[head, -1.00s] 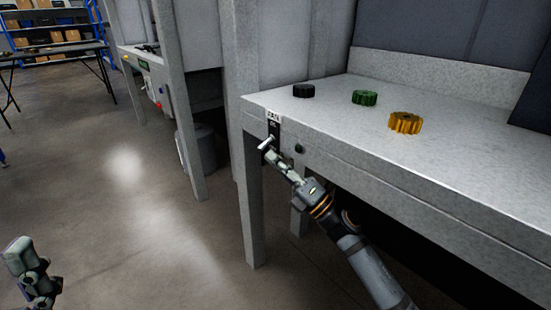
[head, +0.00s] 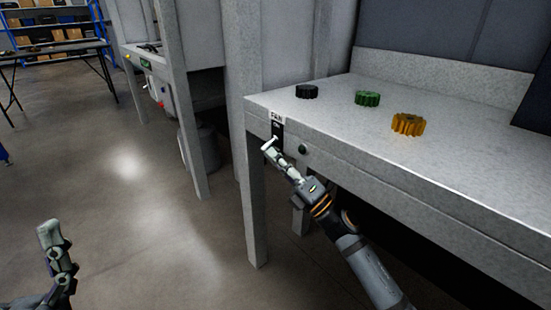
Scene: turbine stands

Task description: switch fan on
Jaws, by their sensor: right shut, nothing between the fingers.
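The fan switch (head: 278,129) is a small dark plate under a white "FAN" label on the near left corner of the grey workbench's front edge. My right gripper (head: 268,144) is shut and empty, with its tip right at the lower part of the plate. It hides part of the switch, and I cannot tell whether it touches it or how the switch is set. A small round dark green button or light (head: 302,149) sits to the right of the plate. My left gripper (head: 49,233) is at the lower left, away from the bench; its finger opening is not clear.
On the grey bench top (head: 350,115) lie a black gear (head: 306,91), a green gear (head: 367,98) and a yellow gear (head: 408,124). Another stand with a red button (head: 161,104) is behind on the left. The floor at left is open.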

